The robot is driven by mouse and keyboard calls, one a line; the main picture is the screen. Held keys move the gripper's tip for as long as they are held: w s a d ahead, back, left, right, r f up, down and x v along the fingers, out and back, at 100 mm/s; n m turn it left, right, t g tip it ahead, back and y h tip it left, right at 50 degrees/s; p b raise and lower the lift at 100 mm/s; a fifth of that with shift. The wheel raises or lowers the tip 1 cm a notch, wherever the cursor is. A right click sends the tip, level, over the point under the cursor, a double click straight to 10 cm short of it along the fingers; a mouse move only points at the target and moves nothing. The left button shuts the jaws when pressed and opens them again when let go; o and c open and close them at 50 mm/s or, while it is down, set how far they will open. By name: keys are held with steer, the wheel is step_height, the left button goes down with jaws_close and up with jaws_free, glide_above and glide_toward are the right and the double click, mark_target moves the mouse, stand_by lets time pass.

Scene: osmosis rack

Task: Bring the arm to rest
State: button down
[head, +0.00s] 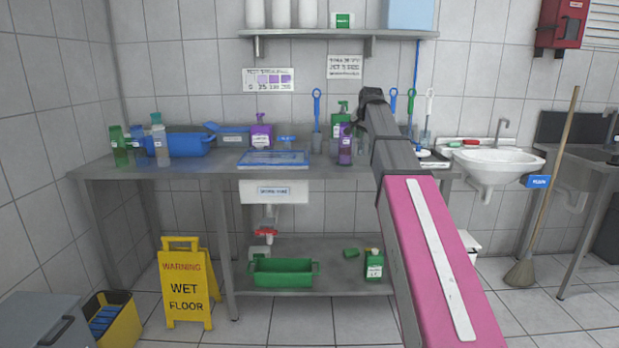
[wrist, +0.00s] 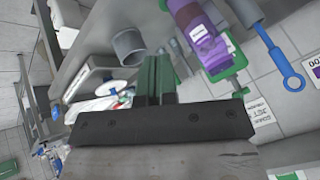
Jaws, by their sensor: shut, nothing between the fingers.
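My arm, with a pink link and grey sections, reaches from the lower right of the head view up over the bench. My gripper's fingers are hidden in that view. In the wrist view my gripper (wrist: 156,62) shows a black palm and two greenish fingers side by side, shut with nothing between them. A purple bottle with a white label (wrist: 200,38) is beyond the fingertips to the right, apart from them. It stands upright on the steel bench in the head view (head: 345,150).
The steel bench (head: 215,178) holds a blue tub (head: 180,145), a blue tray (head: 273,158), bottles and ring-handled brushes. A shelf (head: 340,34) hangs above. A white sink (head: 497,163) is at right. A yellow floor sign (head: 186,285) and green tub (head: 283,272) are below.

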steer(key=s+f+n+g, duration=0.1)
steer(key=s+f, duration=0.4)
steer(key=f, duration=0.5)
steer(key=s+f+n+g, duration=0.15)
steer(key=s+f, duration=0.25)
steer(key=f, duration=0.7)
steer(key=s+f+n+g, duration=0.1)
steer(key=s+f, duration=0.4)
steer(key=f, duration=0.5)
steer(key=s+f+n+g, duration=0.3)
steer(key=s+f+g, duration=0.1)
steer(key=s+f, duration=1.5)
steer(key=shift+s+a+h, duration=0.2)
steer(key=shift+s+h, duration=0.2)
steer(key=shift+s, duration=0.65)
